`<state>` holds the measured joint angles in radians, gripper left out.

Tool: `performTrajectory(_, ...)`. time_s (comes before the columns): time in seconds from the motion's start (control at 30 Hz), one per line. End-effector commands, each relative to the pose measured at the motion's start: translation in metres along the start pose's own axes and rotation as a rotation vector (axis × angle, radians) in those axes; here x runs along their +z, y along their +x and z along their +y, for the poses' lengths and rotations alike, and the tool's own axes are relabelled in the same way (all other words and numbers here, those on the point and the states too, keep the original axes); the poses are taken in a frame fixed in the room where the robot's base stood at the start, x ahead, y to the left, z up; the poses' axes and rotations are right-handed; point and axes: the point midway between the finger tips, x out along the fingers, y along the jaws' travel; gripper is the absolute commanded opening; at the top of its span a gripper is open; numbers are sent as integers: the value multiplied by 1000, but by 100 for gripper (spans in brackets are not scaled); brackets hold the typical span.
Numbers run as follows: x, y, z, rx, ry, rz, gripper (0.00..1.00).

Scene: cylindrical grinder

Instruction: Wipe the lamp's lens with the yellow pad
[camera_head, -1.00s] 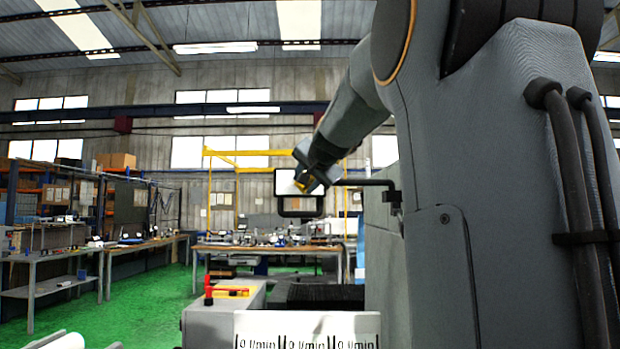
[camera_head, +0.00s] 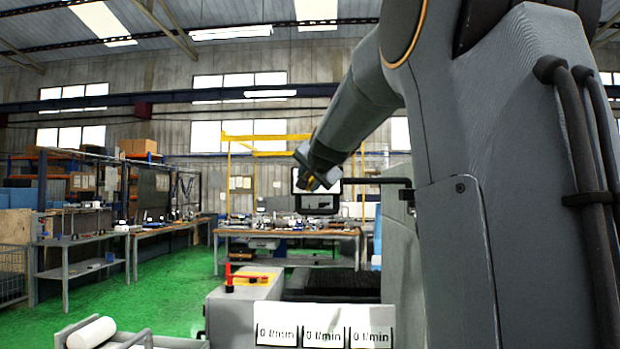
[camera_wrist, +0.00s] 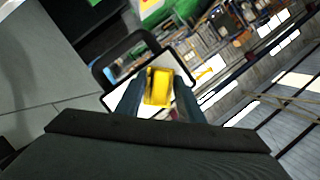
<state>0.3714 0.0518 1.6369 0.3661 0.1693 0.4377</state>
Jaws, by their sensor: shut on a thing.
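The lamp is a dark-framed rectangular panel with a white lens (camera_head: 333,187), held on a black bent arm (camera_head: 385,181) from the right. A dark loop handle shows on its frame. My gripper (camera_head: 316,182) is in front of the lens and hides part of it. In the wrist view, my gripper (camera_wrist: 158,95) is shut on the yellow pad (camera_wrist: 158,87). The pad lies over the white lens (camera_wrist: 174,63). I cannot tell whether pad and lens touch.
A grey machine housing with a red lever (camera_head: 243,276) stands below the lamp. Flow gauges (camera_head: 322,328) are at the bottom. Workbenches (camera_head: 290,232) stand behind and at left. Green floor (camera_head: 165,290) is open at left.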

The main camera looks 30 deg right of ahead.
Motion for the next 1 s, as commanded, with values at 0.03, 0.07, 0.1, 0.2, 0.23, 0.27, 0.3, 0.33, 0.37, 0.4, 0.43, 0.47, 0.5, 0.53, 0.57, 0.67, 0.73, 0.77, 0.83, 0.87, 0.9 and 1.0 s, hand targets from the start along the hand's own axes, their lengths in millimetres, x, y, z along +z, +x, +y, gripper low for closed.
performTrajectory(0.03, 0, 1, 0, 0, 0, 0, 10)
performTrajectory(0.07, 0, 1, 0, 0, 0, 0, 10)
performTrajectory(0.1, 0, 1, 1, 0, 0, 0, 10)
performTrajectory(0.2, 1, -2, 0, 1, 0, 0, 10)
performTrajectory(0.23, 2, -4, 0, 1, 0, -1, 10)
performTrajectory(0.27, 3, -7, 0, 1, 0, -1, 10)
performTrajectory(0.3, 4, -10, 0, 0, 0, 0, 10)
performTrajectory(0.33, 4, -13, -1, 0, 0, 0, 10)
performTrajectory(0.37, 5, -16, 0, 1, -1, 0, 10)
performTrajectory(0.4, 6, -19, -1, 0, -1, 1, 10)
performTrajectory(0.43, 7, -22, -1, 0, -1, 1, 10)
performTrajectory(0.47, 9, -24, 0, 1, -1, 0, 10)
performTrajectory(0.5, 10, -27, 0, 1, -1, 0, 10)
performTrajectory(0.53, 11, -30, 0, 1, -1, 0, 10)
performTrajectory(0.57, 12, -33, 0, 1, -1, 0, 10)
performTrajectory(0.67, 15, -41, -1, 2, 0, 0, 10)
performTrajectory(0.73, 17, -47, -1, 1, 0, 0, 10)
performTrajectory(0.77, 18, -49, -1, 1, 0, 0, 10)
performTrajectory(0.83, 20, -53, -1, 1, 0, 0, 10)
performTrajectory(0.87, 21, -54, -1, 1, 0, 0, 10)
performTrajectory(0.9, 22, -55, 0, 1, 0, 0, 10)
performTrajectory(1.0, 23, -56, 1, 1, -1, -1, 10)
